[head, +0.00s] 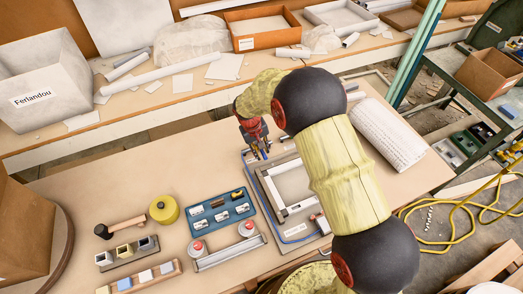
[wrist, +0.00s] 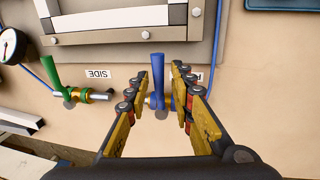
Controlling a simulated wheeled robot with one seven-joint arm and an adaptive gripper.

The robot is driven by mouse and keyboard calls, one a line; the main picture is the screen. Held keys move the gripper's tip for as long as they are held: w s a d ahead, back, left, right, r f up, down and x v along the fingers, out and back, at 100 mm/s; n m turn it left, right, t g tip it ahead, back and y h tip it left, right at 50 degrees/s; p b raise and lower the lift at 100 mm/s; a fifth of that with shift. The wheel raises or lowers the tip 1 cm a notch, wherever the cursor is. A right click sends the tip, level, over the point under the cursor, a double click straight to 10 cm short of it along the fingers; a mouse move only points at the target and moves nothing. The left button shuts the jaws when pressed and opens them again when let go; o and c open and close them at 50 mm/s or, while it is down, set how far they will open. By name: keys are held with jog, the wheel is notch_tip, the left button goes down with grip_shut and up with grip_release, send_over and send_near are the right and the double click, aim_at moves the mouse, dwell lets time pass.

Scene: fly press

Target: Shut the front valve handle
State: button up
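The blue valve handle (wrist: 158,68) stands upright in the middle of the wrist view, with a brass-coloured fitting low behind it. A label (wrist: 194,76) beside it is mostly covered by my right finger; only what looks like an "F" shows. My gripper (wrist: 163,82) is open, one finger on each side of the blue handle, with a visible gap on the left; contact on the right cannot be told. A green valve handle (wrist: 50,73) stands to the left, beside a label reading "SIDE" (wrist: 98,74). In the head view my gripper (head: 264,153) is at the panel's far left corner.
The grey panel with a pale frame (head: 293,186) lies on the workbench. A blue tray of small parts (head: 222,213) is left of it, and a paper roll (head: 388,135) is right. A pressure gauge (wrist: 9,46) and blue tubing are near the green valve.

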jog(key=shift+o, duration=0.5)
jog(key=shift+r, duration=0.1)
notch_tip(320, 180, up, 12)
jog(key=a, duration=0.2)
jog(key=shift+s+f, duration=0.25)
jog(key=shift+s, duration=0.2)
jog(key=s+d+r+m+t, duration=0.1)
jog(key=s+d+r, duration=0.5)
jog(key=s, duration=0.4)
jog(key=s+d+r+m+t+y, duration=0.1)
jog(key=s+d+r+m+t, duration=0.1)
jog(key=s+d+r, duration=0.5)
jog(key=s+d+r+m+t+y, duration=0.1)
jog(key=s+d+r, duration=0.6)
jog(key=s, duration=0.6)
notch_tip(320, 180, up, 3)
jog(key=shift+s+d+f+t, duration=0.1)
jog(key=shift+s+d+t, duration=0.15)
jog(key=shift+t, duration=0.15)
